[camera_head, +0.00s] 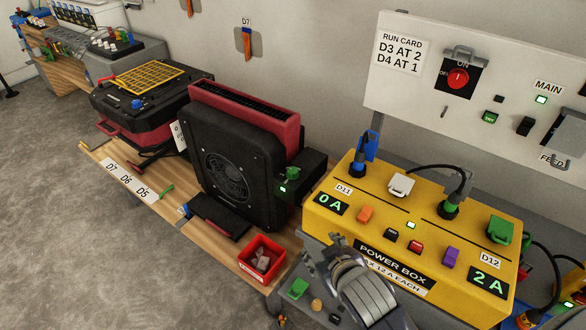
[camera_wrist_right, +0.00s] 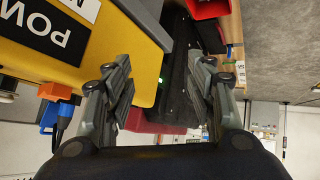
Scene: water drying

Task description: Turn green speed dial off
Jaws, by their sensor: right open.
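The green speed dial (camera_head: 292,173) sits on the black control box (camera_head: 312,172) at the right side of the large black and red fan unit (camera_head: 228,165). A small green light (camera_head: 283,189) glows below the dial. My right gripper (camera_head: 322,252) is low in front of the yellow power box, below and to the right of the dial, apart from it. In the right wrist view the gripper (camera_wrist_right: 161,75) is open with nothing between its fingers. A green light (camera_wrist_right: 161,80) shows between them there; the dial itself is not clear. My left gripper is not in view.
The yellow power box (camera_head: 335,215) stands close to my right gripper, with plugs and switches on top. A red bin (camera_head: 262,258) stands left of the gripper. A green block (camera_head: 298,288) lies nearby. The white panel (camera_head: 480,100) rises behind.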

